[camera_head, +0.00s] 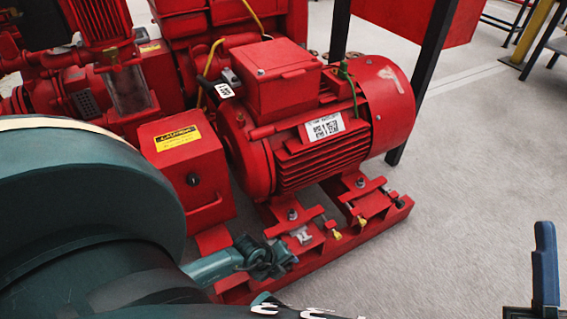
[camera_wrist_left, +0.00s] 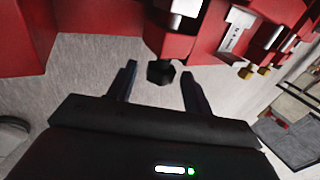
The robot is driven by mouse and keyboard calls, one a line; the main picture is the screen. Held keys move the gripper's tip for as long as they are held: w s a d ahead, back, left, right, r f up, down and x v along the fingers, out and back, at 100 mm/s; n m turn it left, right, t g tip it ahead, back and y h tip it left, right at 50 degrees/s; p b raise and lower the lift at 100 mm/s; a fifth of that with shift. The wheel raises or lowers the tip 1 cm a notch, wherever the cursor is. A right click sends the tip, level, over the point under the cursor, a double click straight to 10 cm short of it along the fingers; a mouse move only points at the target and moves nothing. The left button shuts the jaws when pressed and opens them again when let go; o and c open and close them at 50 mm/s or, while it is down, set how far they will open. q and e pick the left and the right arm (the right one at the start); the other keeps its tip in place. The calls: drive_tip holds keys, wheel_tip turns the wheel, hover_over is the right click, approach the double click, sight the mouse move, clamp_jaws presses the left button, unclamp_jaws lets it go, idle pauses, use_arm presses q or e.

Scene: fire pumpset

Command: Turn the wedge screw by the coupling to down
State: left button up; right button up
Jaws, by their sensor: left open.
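In the left wrist view, a screw with a black hexagonal head (camera_wrist_left: 160,72) and a silver shank hangs from the red frame. It shows between and just beyond my left gripper's (camera_wrist_left: 160,82) two spread fingers, which look apart from it. In the head view my left gripper (camera_head: 268,258) is a small dark shape at the near end of the red base frame (camera_head: 388,218), in front of the coupling guard (camera_head: 186,160). It hides the screw there. A blue finger (camera_head: 545,265) at the lower right edge looks like part of my right gripper; its opening cannot be seen.
The red motor (camera_head: 320,150) stands above the frame, with yellow-tipped fittings (camera_head: 334,230) along its side. A black post (camera_head: 425,75) stands behind. Grey floor (camera_head: 470,170) is open to the right.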

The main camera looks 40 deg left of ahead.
drive_tip(key=shift+r, duration=0.15)
use_arm(q)
drive_tip(key=shift+s+r+p, duration=0.15)
drive_tip(key=shift+r+p, duration=0.15)
drive_tip(key=shift+r, duration=0.05)
drive_tip(key=p+v, duration=0.7)
drive_tip(key=v, duration=0.5)
drive_tip(key=shift+r+p, duration=0.15)
drive_tip(key=shift+p, duration=0.2)
use_arm(e)
wheel_tip(320, 180, down, 6)
drive_tip(key=s+m+g+h, duration=0.1)
drive_tip(key=m+g+h, duration=0.1)
drive_tip(key=m+h, duration=0.2)
drive_tip(key=shift+g+h, duration=0.3)
drive_tip(key=shift+h, duration=0.3)
use_arm(q)
drive_tip(key=shift+s+a, duration=0.1)
drive_tip(key=shift+s, duration=0.05)
